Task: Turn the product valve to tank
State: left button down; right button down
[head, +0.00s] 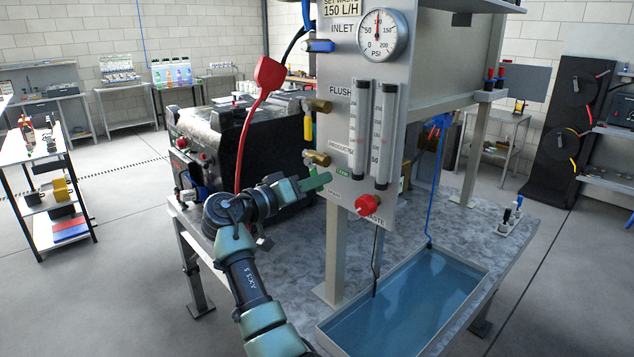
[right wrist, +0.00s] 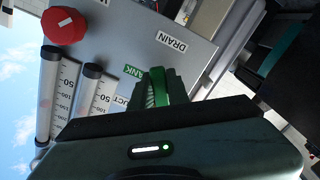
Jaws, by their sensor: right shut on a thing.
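The product valve has a brass body (head: 317,158) on the left edge of the grey panel, under the PRODUCT label. Its green handle (head: 319,181) shows at the tip of my right gripper (head: 304,185). In the right wrist view the right gripper (right wrist: 158,92) is closed around the green handle (right wrist: 157,85). A green TANK label (right wrist: 135,70) and a white DRAIN label (right wrist: 172,42) are on the panel close by. The handle shows nearer the TANK label in that view. My gripper hides part of the valve, so its exact setting is unclear. My left gripper is out of view.
The panel carries a yellow-handled flush valve (head: 308,127), a blue-handled inlet valve (head: 319,46), a pressure gauge (head: 382,36), two flow tubes and a red knob (head: 367,204). A water-filled tray (head: 478,268) lies below. A dark machine (head: 222,140) stands behind my right arm.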

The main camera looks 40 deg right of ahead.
jog(key=c, duration=1.4)
grip_release()
jog(key=shift+r, duration=0.1)
jog(key=shift+o, duration=0.2)
jog(key=a+b, duration=0.3)
jog(key=a, duration=0.5)
jog(key=shift+s, duration=0.25)
